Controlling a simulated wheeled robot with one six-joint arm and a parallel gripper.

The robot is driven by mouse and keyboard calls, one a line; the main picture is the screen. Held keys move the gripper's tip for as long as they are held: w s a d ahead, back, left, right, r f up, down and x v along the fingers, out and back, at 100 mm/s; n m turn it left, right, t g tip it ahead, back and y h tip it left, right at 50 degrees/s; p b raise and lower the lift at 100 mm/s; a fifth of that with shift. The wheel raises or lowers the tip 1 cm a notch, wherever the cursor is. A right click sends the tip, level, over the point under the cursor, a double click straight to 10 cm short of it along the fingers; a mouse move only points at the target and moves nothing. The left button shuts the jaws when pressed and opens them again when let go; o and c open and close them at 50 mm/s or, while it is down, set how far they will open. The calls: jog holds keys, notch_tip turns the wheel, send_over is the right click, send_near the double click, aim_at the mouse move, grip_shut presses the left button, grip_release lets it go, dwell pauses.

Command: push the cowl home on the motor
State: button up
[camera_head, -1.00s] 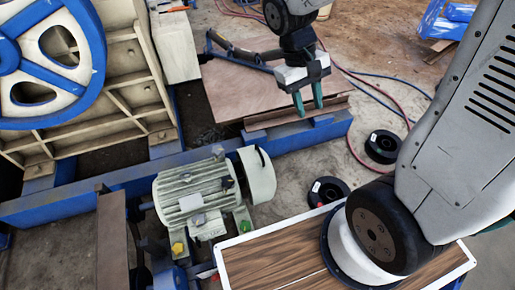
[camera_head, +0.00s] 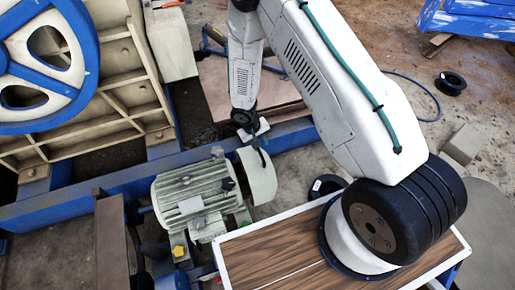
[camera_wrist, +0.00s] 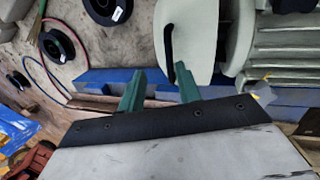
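The motor (camera_head: 195,195) is a pale grey-green finned body on the blue frame. The cowl (camera_head: 262,178), a pale rounded cover with a dark slot, stands at the motor's right end; how closely it sits against the motor is unclear. In the wrist view the cowl (camera_wrist: 188,38) is at top centre, and the motor's fins (camera_wrist: 285,50) are at right. My gripper (camera_wrist: 158,72) has two green fingers apart with nothing held between them. The right finger appears close to the cowl's lower edge; contact cannot be told.
A blue frame beam (camera_head: 120,180) runs behind the motor. The blue-and-white flywheel (camera_head: 45,65) is at upper left. A wood-topped table (camera_head: 270,255) stands in front on the right. Cable reels (camera_wrist: 57,46) and hoses lie on the floor.

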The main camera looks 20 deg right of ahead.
aim_at(260, 152)
jog(key=shift+m+t+y, duration=0.3)
jog(key=shift+m+y, duration=0.1)
jog(key=shift+m, duration=0.1)
jog(key=f, duration=0.3)
jog(key=w+f, duration=0.1)
jog(key=f, duration=0.3)
jog(key=shift+w+d+f, duration=0.2)
